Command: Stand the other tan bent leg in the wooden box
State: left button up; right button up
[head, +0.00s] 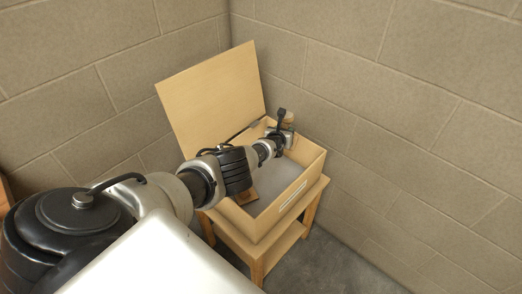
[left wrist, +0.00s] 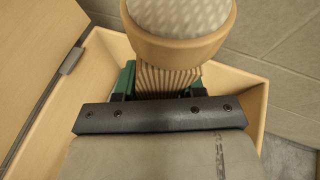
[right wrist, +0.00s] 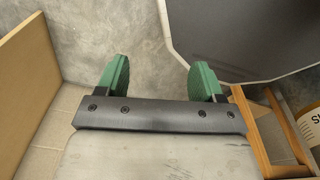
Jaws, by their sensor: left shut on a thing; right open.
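The wooden box (head: 304,156) stands with its lid (head: 213,88) raised; its floor is grey. My left gripper (left wrist: 160,85) is over the far end of the box and shut on a tan bent leg (left wrist: 185,50). The leg shows ribbed layered edges below a rounded, pale dotted face; its lower end is hidden. In the head view the leg (head: 288,118) is small, partly behind my gripper. A brown piece (head: 246,196) shows in the box's near-left part; I cannot tell whether it is a leg. My right gripper (right wrist: 160,80) is open and empty, outside the box.
The box rests on a wooden stand (head: 259,250) in a corner of block walls (head: 400,90). The raised lid is close beside my left arm. The right wrist view shows bare floor (right wrist: 150,35), a dark panel (right wrist: 245,40), a wooden frame (right wrist: 250,130) and a labelled container (right wrist: 308,125).

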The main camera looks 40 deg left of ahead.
pick_arm(q)
jog(key=f+b, duration=0.2)
jog(key=s+d+f+b, duration=0.1)
jog(key=shift+f, duration=0.4)
jog(key=shift+w+a+f+b, duration=0.1)
jog(key=shift+a+f+b, duration=0.05)
jog(key=shift+f+b, duration=0.5)
jog(key=shift+w+a+f+b, duration=0.1)
jog(key=shift+f+b, duration=0.45)
jog(key=shift+f, duration=0.05)
notch_tip(320, 180, down, 6)
jog(key=b, duration=0.6)
jog(key=shift+f+b, duration=0.25)
jog(key=shift+b, duration=0.1)
jog(key=shift+f, duration=0.25)
jog(key=shift+f+b, duration=0.55)
jog(key=shift+b, duration=0.25)
notch_tip(320, 180, down, 2)
jog(key=shift+b, duration=1)
jog(key=shift+r, duration=0.1)
pick_arm(e)
notch_tip(320, 180, down, 15)
jog(key=w, duration=0.2)
jog(key=shift+w, duration=0.4)
